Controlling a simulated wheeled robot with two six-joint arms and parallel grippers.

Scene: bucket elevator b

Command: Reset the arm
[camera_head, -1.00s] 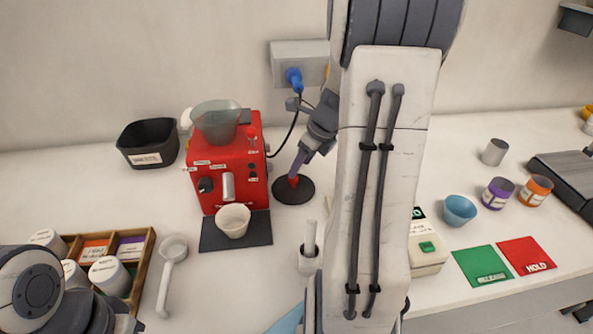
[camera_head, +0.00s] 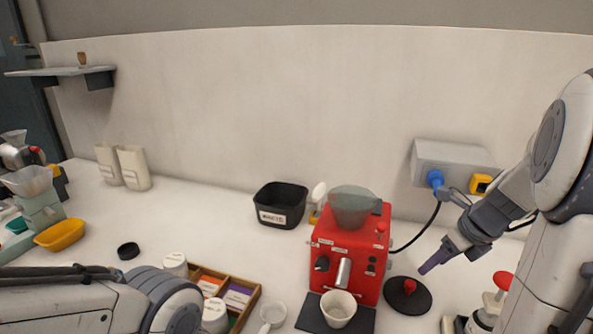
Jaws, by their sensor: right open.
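My right gripper (camera_head: 433,264) is at the right, its fingers pointing down and left beside the red coffee machine. It is open, with nothing seen between its fingers. It is above and apart from a black round disc with a red knob (camera_head: 408,296) on the counter. My right arm (camera_head: 563,190) comes in from the right edge. My left arm (camera_head: 120,303) crosses the lower left corner; its gripper is not in view.
The red coffee machine (camera_head: 349,253) has a white cup (camera_head: 338,308) in front. A black bin (camera_head: 281,205) stands behind left, a wooden tray (camera_head: 254,304) before it. A wall socket box (camera_head: 450,164) feeds a cord. Open counter (camera_head: 180,215) lies left.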

